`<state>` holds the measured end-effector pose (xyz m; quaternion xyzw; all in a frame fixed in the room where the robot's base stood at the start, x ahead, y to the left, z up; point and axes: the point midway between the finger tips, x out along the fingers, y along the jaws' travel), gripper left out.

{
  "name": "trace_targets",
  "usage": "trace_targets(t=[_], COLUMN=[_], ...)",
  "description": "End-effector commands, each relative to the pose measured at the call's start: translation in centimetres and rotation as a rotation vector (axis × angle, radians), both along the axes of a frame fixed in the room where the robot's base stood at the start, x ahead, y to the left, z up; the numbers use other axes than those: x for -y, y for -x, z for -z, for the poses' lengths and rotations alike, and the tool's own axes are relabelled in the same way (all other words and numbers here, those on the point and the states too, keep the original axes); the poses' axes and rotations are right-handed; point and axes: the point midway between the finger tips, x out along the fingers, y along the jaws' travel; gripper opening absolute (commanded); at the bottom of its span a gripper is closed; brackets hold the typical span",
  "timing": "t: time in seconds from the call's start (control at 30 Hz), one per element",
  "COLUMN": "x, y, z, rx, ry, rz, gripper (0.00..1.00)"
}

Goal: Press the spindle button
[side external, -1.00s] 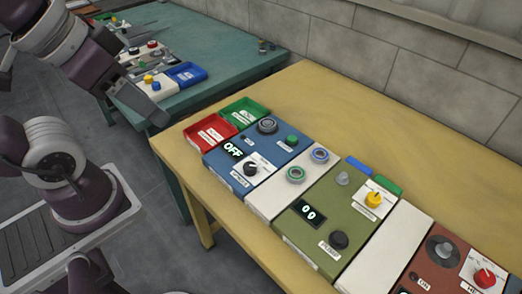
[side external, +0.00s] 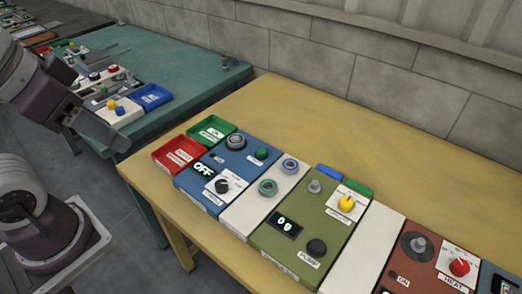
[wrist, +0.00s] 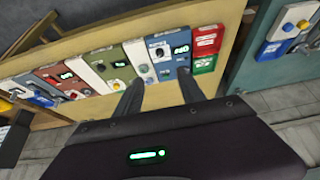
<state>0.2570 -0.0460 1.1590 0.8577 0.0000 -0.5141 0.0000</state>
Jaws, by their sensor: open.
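No label that I can read says spindle, so I cannot tell which control is the spindle button. The blue panel (side external: 233,180) on the yellow table has a lit OFF display (side external: 203,168), a small green button (side external: 261,154), a black knob (side external: 222,186) and a round dark grey control (side external: 236,142). The olive panel (side external: 310,225) has a lit display, a yellow knob (side external: 346,203) and a black control (side external: 316,248) labelled PUMP. My gripper (wrist: 159,76) is open and empty in the wrist view, its fingers pointing toward the panels, apart from them.
A red tray (side external: 177,155) and a green tray (side external: 211,130) adjoin the blue panel. A brown panel (side external: 405,263) with a red HEAT knob (side external: 459,267) is at the right. A green table (side external: 185,62) with more panels stands behind. The yellow table (side external: 330,130) is bare toward the wall.

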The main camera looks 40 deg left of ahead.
Motion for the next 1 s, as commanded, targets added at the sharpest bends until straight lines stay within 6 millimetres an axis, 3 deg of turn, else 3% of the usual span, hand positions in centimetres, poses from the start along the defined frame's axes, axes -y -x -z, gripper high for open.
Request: trace_targets(t=[0.03, 0.13, 0.2, 0.33, 0.43, 0.57, 0.7, 0.8, 0.9, 1.0], x=[0.0, 0.0, 0.1, 0.1, 0.1, 0.2, 0.3, 0.5, 0.5, 0.6], y=[-0.4, -2.5, -5.4, -12.4, -18.0, -24.9, -31.0, -33.8, -35.4, -36.1], z=[-0.3, -1.5, -2.8, -3.9, -3.1, -0.1, 5.2, 9.0, 11.8, 13.3], rx=[-0.004, -0.038, -0.077, -0.163, -0.227, -0.312, -0.397, -0.443, -0.473, -0.488], ry=[0.0, 0.004, 0.008, 0.013, 0.015, 0.014, 0.01, 0.006, 0.002, 0.0], rz=[0.0, 0.0, 0.0, -0.002, -0.005, -0.006, -0.005, -0.003, -0.001, 0.0], gripper=[0.34, 0.15, 0.01, 0.0, 0.0, 0.0, 0.0, 0.0, 0.0, 0.0])
